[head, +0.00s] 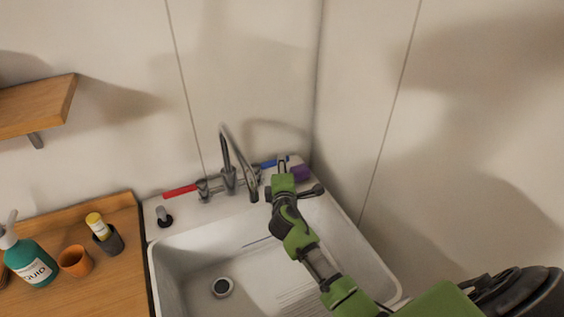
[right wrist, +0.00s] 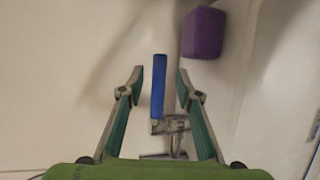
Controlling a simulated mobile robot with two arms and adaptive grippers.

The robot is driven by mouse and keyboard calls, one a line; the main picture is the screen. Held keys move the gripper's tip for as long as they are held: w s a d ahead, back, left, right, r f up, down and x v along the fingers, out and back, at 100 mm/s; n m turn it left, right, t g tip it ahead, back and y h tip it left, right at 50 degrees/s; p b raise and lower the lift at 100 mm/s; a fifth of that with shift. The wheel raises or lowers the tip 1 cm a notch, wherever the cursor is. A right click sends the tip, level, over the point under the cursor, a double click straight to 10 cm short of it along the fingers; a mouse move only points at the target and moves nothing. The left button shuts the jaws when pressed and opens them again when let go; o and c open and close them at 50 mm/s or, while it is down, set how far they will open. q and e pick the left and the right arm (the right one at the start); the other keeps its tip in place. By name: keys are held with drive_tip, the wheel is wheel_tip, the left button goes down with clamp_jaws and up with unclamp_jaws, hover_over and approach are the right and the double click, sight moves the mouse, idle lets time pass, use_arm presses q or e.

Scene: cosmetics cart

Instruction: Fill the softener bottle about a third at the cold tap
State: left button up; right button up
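The tap (head: 229,180) stands on the back rim of the sink, with a red lever on its left and a blue lever (head: 270,163) on its right. My right gripper (head: 282,163) is at the blue lever. In the right wrist view, my right gripper (right wrist: 160,82) is open, and the blue lever (right wrist: 158,88) lies between its fingers with gaps on both sides. No water shows at the spout. I cannot make out a bottle marked as softener. My left gripper is not in view.
A purple block (head: 300,173) sits on the rim beside the gripper and also shows in the wrist view (right wrist: 203,33). The white sink (head: 190,250) looks empty. A wooden counter at left holds a green pump bottle (head: 30,262), an orange cup (head: 75,261) and a dark cup (head: 110,242).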

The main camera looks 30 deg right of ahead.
drive_tip(key=shift+x, duration=0.95)
drive_tip(key=shift+w+d, duration=0.1)
drive_tip(key=shift+w, duration=0.15)
drive_tip(key=shift+w+d, duration=0.1)
clamp_jaws()
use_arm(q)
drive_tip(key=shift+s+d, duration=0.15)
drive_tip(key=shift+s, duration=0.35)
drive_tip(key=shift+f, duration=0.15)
use_arm(e)
drive_tip(key=shift+f, duration=0.1)
